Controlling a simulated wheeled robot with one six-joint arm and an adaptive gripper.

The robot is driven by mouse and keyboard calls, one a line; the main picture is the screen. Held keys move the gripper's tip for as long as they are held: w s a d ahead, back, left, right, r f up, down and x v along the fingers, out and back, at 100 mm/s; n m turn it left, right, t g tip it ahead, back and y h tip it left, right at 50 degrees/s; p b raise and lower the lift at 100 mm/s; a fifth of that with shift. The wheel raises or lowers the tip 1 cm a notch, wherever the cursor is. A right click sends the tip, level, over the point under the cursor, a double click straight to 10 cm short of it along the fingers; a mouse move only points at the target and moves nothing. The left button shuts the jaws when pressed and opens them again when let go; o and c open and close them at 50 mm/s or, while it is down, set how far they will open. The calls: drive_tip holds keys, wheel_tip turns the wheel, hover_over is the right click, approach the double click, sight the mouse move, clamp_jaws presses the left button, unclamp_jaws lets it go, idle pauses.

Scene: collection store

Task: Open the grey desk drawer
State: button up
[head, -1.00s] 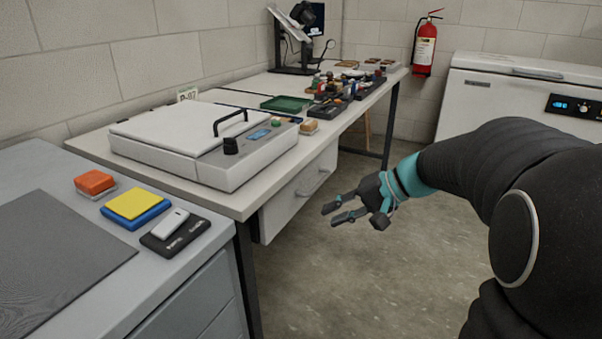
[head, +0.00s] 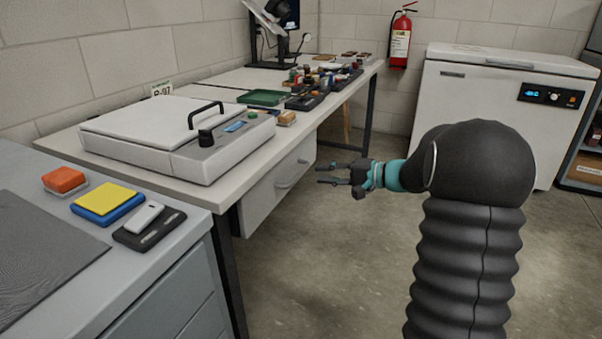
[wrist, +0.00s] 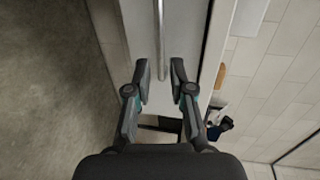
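The grey desk drawer (head: 262,200) hangs under the pale worktop and looks shut. Its bar handle (head: 293,176) is on the front face. My gripper (head: 318,174) is open and empty, just right of the handle in the head view. In the wrist view, the drawer front (wrist: 137,22) fills the upper middle, and the handle (wrist: 159,35) runs down between the two open fingertips of my gripper (wrist: 161,66). I see no finger contact with the handle; the remaining depth between them is hard to judge.
A white lidded device (head: 150,140) and a green tray (head: 262,97) stand on the worktop (head: 222,190). A grey cabinet (head: 165,300) is at the front left. A white chest freezer (head: 470,110) stands at the back right. The floor (head: 310,270) between is clear.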

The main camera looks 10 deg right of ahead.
sight(302, 173)
drive_tip(key=x, duration=0.7)
drive_tip(key=shift+w+a, duration=0.15)
drive_tip(key=shift+a, duration=0.1)
clamp_jaws()
